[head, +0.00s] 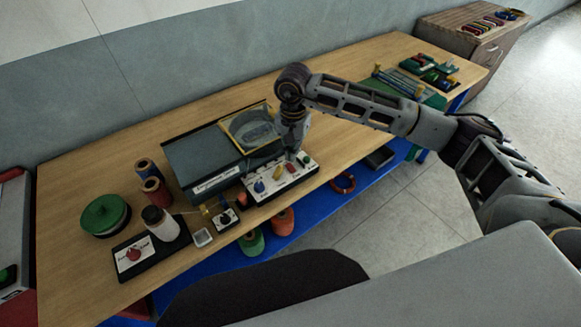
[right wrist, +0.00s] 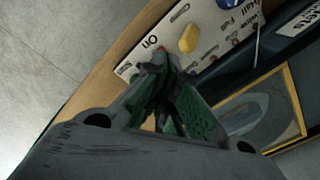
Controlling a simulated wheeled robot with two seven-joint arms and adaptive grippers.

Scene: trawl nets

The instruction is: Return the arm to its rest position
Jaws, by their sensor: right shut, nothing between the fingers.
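My right arm (head: 360,102) reaches in from the right over the workbench (head: 340,140), its wrist bent so the hand points down. My right gripper (head: 291,154) is shut and empty, with its tips just over or at the white control panel (head: 262,197). In the right wrist view the shut fingertips (right wrist: 162,62) are by the "On" label on the panel (right wrist: 215,28). A bit of red shows beside the tips; I cannot tell whether they touch it. A yellow lever (right wrist: 189,38) and a blue knob (head: 259,187) are on the panel. My left gripper is not in view.
Behind the panel is a dark machine (head: 195,165) with a yellow-framed window (head: 236,122). Tools (head: 432,70) lie far right. The bench between is fairly clear.

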